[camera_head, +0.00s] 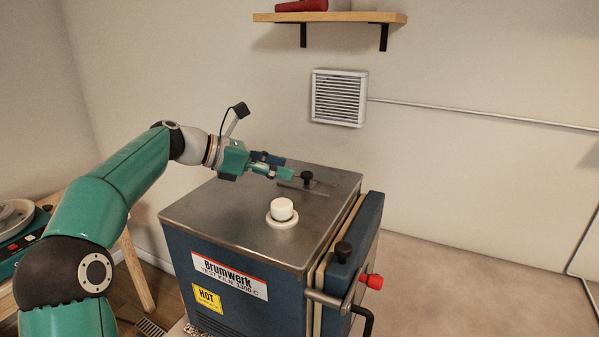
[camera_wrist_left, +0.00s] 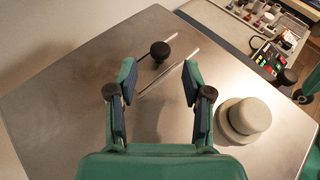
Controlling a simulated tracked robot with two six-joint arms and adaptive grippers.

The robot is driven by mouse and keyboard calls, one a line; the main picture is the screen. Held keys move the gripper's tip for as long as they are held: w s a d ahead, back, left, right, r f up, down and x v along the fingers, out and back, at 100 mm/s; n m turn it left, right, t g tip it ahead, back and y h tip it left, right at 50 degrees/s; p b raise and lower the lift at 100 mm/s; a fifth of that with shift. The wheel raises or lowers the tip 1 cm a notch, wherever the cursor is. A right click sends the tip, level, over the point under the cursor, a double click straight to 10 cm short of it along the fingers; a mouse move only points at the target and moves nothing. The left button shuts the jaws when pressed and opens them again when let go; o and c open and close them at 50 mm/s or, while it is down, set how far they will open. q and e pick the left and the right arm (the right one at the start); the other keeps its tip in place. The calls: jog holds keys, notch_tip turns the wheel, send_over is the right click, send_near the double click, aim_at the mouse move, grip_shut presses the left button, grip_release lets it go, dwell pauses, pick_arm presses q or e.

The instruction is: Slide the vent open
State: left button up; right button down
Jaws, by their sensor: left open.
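The kiln's vent slide has a small black knob (camera_head: 306,177) on the metal kiln top (camera_head: 215,212), beside thin straight rails. The knob also shows in the left wrist view (camera_wrist_left: 160,50), just beyond my fingertips and roughly centred between them. My left gripper (camera_head: 288,167) is open and empty, low over the kiln top, with its fingers pointing at the knob. In the left wrist view the two fingers (camera_wrist_left: 158,76) stand apart on either side of the rails. My right gripper is in neither view.
A white plug (camera_head: 281,210) in a round collar stands on the kiln top, close to my gripper's side. The kiln door (camera_head: 350,250) has a black knob and a red knob. A louvred grille (camera_head: 339,97) and a shelf (camera_head: 345,17) are on the wall behind.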

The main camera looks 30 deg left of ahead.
aim_at(305, 173)
pick_arm(q)
jog(key=x, duration=0.5)
jog(key=shift+w+d, duration=0.1)
jog(key=shift+w, duration=0.05)
grip_shut()
